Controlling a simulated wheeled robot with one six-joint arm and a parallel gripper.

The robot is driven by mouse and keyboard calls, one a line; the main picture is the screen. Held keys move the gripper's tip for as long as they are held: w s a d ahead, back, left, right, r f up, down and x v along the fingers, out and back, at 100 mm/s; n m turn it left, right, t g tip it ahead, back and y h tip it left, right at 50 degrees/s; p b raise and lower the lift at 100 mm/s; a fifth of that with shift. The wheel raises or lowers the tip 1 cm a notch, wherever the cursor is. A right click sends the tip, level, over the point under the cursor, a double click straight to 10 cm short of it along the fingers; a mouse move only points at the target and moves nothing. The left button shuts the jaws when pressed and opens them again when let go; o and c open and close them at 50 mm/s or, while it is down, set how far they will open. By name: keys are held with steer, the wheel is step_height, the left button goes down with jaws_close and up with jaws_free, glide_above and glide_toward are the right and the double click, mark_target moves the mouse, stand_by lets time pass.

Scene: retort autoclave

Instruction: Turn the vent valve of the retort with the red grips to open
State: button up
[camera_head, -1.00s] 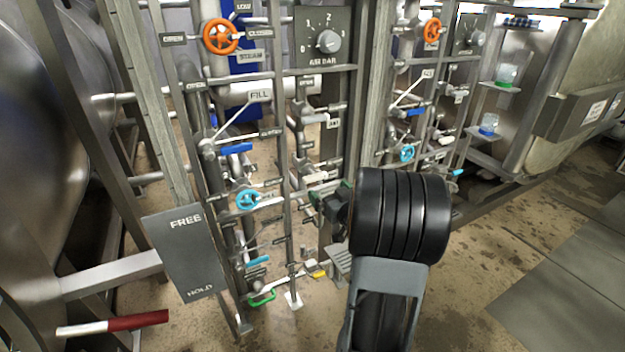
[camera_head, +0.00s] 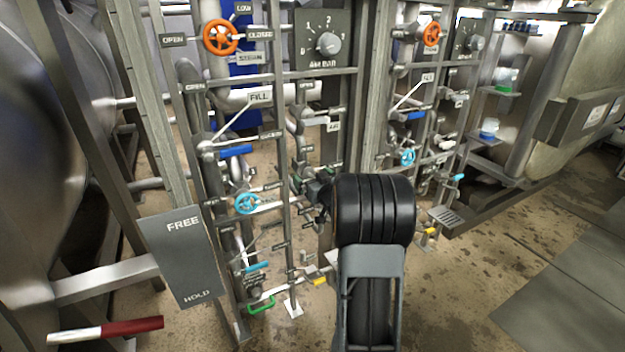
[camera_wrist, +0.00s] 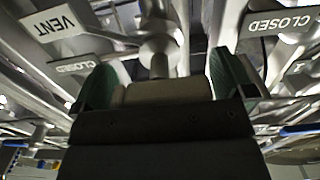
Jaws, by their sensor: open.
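In the wrist view, the green-tipped fingers of my gripper (camera_wrist: 165,86) stand apart, one on each side of a cream lever grip (camera_wrist: 165,95). A round metal valve part (camera_wrist: 158,55) shows beyond it, and a VENT label (camera_wrist: 55,24) sits at upper left. I cannot tell whether the fingers touch the grip. In the head view, my gripper (camera_head: 313,190) is at the pipe rack, left of my black wrist, and the cream grip there is hidden. A bar with a red grip (camera_head: 136,326) is at lower left, by the left retort.
A FREE/HOLD plate (camera_head: 184,256) stands in front at left. A similar rack stands to the right. The floor at right (camera_head: 480,260) is clear.

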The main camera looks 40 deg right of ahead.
steer(key=c, duration=0.7)
steer(key=shift+f, duration=0.1)
steer(key=shift+c, duration=0.2)
steer(key=shift+n+b, duration=0.3)
steer(key=shift+b, duration=0.1)
steer(key=shift+n+b, duration=2.2)
steer(key=shift+n, duration=0.4)
steer(key=o, duration=0.7)
